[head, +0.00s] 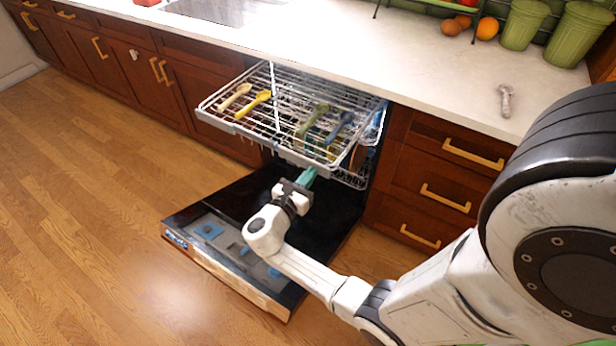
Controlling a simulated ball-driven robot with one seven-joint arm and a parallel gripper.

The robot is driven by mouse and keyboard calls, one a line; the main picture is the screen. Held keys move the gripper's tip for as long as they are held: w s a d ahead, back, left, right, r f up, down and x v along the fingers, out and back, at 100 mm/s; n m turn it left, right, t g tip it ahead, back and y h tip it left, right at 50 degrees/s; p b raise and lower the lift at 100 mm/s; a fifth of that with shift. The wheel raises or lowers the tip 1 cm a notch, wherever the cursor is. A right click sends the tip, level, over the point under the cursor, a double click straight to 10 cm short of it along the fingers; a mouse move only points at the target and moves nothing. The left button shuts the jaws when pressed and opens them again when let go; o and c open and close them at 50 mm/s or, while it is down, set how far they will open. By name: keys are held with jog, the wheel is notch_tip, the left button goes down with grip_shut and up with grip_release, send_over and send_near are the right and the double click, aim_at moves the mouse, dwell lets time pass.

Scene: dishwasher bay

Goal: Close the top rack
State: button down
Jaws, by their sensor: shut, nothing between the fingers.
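The top rack (215,113) is a grey wire rack pulled well out of the dishwasher, beyond the counter's front edge. Several utensils lie in it, including yellow, green and blue ones. My gripper (309,173) has teal fingertips and is shut. It shows just below the rack's front right part in the picture, above the open door. I cannot tell whether the fingertips touch the rack. My arm comes in from the right.
The black dishwasher door (240,205) is folded down flat over the wooden floor (90,200). A cabinet with yellow handles (445,195) stands to the right. The white counter (400,65) overhangs the bay. The floor at left is clear.

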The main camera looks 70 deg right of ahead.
aim_at(363, 109)
jog(key=b+x, duration=0.5)
jog(key=x, duration=0.7)
jog(key=b+x, duration=0.6)
jog(key=x, duration=0.6)
jog(key=b+x, duration=0.6)
jog(key=x, duration=0.6)
jog(key=shift+s+d+f, duration=0.15)
jog(key=shift+s+f, duration=0.1)
jog(key=shift+s, duration=0.05)
jog(key=shift+s+d+r+b, duration=0.15)
jog(key=shift+d+b, duration=0.15)
jog(key=shift+d, duration=0.3)
jog(key=shift+a, duration=0.1)
